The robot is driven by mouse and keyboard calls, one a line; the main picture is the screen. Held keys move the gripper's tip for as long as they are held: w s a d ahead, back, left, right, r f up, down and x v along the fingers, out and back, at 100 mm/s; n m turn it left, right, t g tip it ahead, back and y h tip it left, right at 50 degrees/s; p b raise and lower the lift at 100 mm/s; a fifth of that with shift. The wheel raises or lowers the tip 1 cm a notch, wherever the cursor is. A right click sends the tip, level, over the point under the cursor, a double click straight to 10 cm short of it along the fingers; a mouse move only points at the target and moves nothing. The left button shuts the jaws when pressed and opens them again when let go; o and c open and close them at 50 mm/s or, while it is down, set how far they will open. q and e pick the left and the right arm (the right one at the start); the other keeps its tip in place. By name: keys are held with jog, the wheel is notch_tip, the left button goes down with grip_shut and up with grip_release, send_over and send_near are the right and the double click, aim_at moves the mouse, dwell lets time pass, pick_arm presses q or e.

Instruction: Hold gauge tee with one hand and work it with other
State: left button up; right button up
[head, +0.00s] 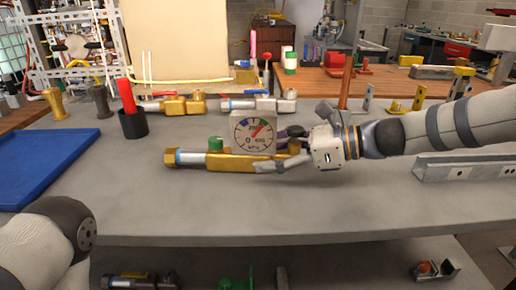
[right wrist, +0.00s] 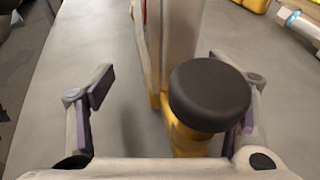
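The gauge tee lies on the grey bench: a brass body (head: 232,164) with a green cap (head: 215,144) and a square dial gauge (head: 253,136) standing upright on it. My right gripper (head: 270,152) reaches in from the right with its fingers spread at the tee's right end. In the right wrist view the gripper (right wrist: 172,98) is open. A round black knob (right wrist: 210,92) on the tee's yellow end lies between the fingers, closer to the right finger, partly hiding it; whether they touch is unclear. My left arm shows at lower left, its gripper out of view.
A blue tray (head: 45,172) is at far left, a metal channel (head: 462,167) at right. The front of the bench is clear.

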aim_at(251, 155)
jog(key=x, duration=0.4)
jog(key=shift+d+f+b, duration=0.1)
jog(key=shift+b, duration=0.2)
jog(key=shift+w+a, duration=0.1)
jog(key=shift+a, duration=0.25)
jog(key=c, duration=1.5)
